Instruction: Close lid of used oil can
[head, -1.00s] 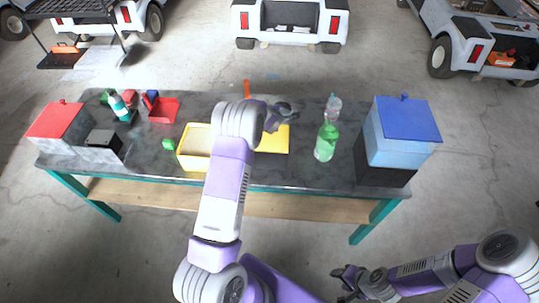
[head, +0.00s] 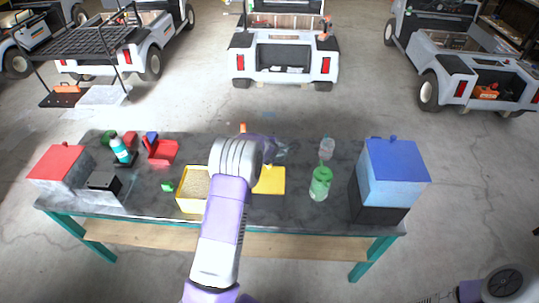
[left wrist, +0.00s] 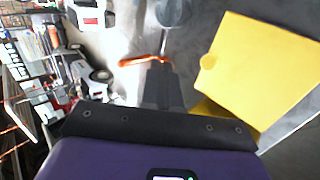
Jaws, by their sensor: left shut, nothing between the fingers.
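An open yellow box (head: 194,209) with tan contents stands near the front middle of the table. A flat yellow lid (head: 269,181) lies open to its right. In the left wrist view the lid (left wrist: 262,75) shows a round knob near its edge. I cannot tell for sure which container is the used oil can. My left gripper (head: 277,149) is shut and empty, just behind the lid. In the left wrist view its dark fingers (left wrist: 160,85) are beside the lid, with a gap between. My left arm hides part of the box. My right gripper is out of view.
A red-lidded bin (head: 61,160) stands at the left end and a blue-lidded bin (head: 394,165) at the right end. A green bottle (head: 320,183) and a clear bottle (head: 327,148) stand right of the lid. A red tray (head: 162,152) is at back left. An orange item (left wrist: 145,61) is near my fingers.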

